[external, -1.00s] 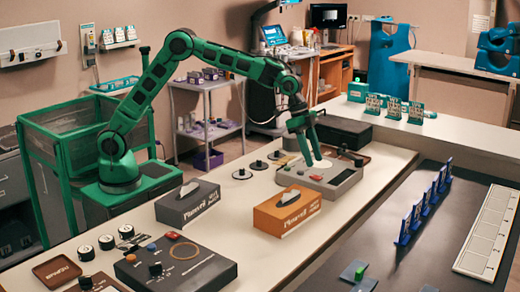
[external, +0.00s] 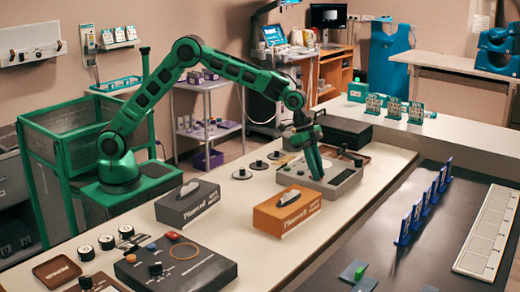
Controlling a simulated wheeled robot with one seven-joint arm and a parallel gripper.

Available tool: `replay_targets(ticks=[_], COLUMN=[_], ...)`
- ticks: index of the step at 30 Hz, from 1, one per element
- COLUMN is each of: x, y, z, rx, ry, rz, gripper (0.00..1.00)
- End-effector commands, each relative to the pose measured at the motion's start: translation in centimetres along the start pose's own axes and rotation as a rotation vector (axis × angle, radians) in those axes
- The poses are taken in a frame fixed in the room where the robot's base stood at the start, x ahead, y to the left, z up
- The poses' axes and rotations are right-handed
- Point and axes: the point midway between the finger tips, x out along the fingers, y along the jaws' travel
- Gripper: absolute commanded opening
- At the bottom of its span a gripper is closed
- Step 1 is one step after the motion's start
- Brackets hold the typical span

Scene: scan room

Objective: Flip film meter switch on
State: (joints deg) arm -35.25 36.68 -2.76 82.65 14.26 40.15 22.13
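The fingers look close together, but the gap is too small to judge. The switch is not distinguishable and may be hidden behind the fingers.
An orange tissue box (external: 285,216) and a grey tissue box (external: 187,207) stand left of the grey box. A black case (external: 343,131) is behind it. Dark round pieces (external: 258,165) lie to its left. A black control box (external: 190,268) is at the front.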

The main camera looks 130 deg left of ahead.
Motion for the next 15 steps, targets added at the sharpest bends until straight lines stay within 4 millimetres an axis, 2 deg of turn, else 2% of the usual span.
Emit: replay_targets(ticks=[15], x=[0.24], y=[-0.05], z=[-0.54], rx=[0.0], ry=[-0.152], rz=[-0.001], gripper=[0.0])
